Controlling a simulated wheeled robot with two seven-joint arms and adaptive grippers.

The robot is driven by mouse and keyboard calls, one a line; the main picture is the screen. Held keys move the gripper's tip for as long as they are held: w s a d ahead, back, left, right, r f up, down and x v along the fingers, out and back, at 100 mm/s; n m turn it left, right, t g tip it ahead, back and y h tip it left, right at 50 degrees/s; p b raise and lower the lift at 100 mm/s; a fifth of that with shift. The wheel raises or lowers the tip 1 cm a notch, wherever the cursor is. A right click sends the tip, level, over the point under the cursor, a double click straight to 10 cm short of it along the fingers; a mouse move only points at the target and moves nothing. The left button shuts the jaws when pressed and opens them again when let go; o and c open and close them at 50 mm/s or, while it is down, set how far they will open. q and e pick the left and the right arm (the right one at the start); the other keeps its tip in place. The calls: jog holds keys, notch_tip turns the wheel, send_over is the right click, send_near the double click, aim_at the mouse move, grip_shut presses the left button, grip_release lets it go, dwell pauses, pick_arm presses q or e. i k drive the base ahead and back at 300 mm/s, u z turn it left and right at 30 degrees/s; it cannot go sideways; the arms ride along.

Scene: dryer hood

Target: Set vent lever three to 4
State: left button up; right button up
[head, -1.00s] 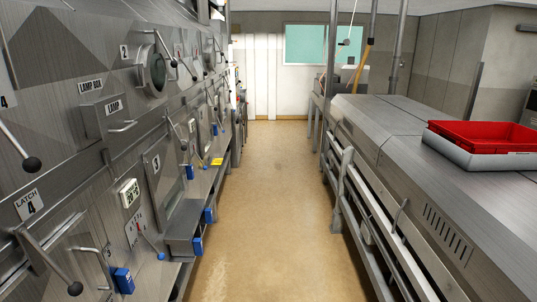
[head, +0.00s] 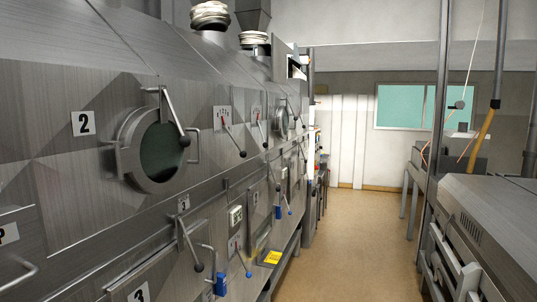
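Several levers are on the steel dryer wall at left in the head view. An upper lever with a black ball (head: 242,153) slants down right from a small marked plate (head: 222,118). A lower lever with a blue ball (head: 248,274) slants down right from another marked plate (head: 236,246). A black-ball lever (head: 198,267) hangs below a small "3" plate (head: 183,204). Another panel below carries a larger "3" (head: 138,294). The scale numbers are too small to read, and I cannot tell which lever is vent lever three. Neither of my grippers is in view.
A round porthole (head: 161,154) with a handle juts from the wall beside a "2" plate (head: 83,123). A yellow tag (head: 271,258) lies low on the dryer's ledge. The tan aisle floor (head: 335,240) is clear, with a steel machine (head: 500,215) along its right.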

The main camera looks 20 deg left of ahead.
aim_at(243, 153)
jog(key=u, duration=0.1)
jog(key=i, duration=1.15)
jog(key=u, duration=1.25)
